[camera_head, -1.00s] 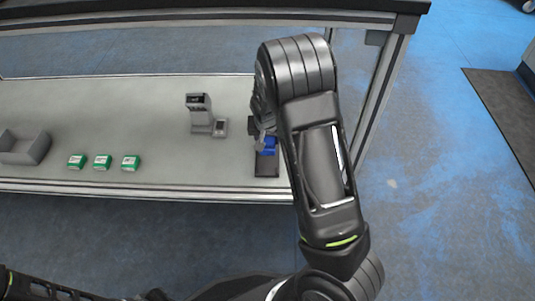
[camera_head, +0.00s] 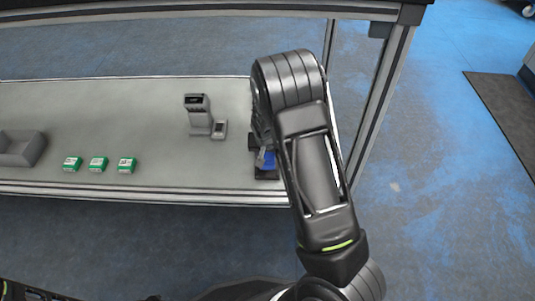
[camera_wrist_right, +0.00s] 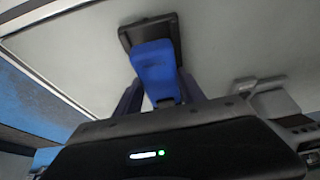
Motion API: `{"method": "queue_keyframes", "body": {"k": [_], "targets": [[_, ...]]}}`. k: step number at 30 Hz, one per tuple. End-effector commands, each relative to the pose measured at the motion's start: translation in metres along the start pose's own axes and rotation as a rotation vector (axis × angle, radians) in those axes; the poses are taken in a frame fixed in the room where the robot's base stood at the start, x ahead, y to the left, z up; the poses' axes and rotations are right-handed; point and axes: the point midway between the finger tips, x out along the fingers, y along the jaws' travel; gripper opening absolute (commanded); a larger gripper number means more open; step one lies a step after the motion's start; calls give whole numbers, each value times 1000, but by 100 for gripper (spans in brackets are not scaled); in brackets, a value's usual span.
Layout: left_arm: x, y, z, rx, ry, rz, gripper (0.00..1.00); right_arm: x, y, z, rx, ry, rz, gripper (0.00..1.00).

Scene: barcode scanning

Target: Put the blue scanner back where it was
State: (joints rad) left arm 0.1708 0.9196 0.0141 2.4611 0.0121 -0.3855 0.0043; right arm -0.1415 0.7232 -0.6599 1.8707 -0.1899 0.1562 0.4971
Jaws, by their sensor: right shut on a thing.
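The blue scanner (camera_head: 267,158) is near the right end of the table, mostly hidden behind my right arm. My right gripper (camera_head: 259,146) is shut on it, and the fingers are largely hidden in the head view. In the right wrist view the blue scanner (camera_wrist_right: 154,62) sits between the two fingers (camera_wrist_right: 160,92). Its far end overlaps a black holder (camera_wrist_right: 128,38); whether it rests on it or is just above it, I cannot tell. The black holder also shows in the head view (camera_head: 264,174). My left gripper is not in view.
A grey device (camera_head: 197,112) with a small unit (camera_head: 220,130) beside it stands left of the scanner. Several green-and-white boxes (camera_head: 98,163) lie near the front edge. A grey bin (camera_head: 20,150) is at the left. A table-frame post (camera_head: 378,105) rises at the right.

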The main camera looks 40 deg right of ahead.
Motion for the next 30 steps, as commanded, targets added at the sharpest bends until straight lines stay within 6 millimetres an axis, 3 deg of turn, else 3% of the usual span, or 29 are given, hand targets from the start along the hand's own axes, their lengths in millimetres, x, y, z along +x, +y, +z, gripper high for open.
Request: {"method": "queue_keyframes", "body": {"k": [19,20,27,30], "targets": [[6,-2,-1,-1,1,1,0,10,0,4,1,1,-1,0],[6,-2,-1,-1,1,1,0,10,0,4,1,0,0,48],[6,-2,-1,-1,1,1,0,10,0,4,1,0,0,68],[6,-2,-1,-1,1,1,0,10,0,4,0,0,0,69]]}}
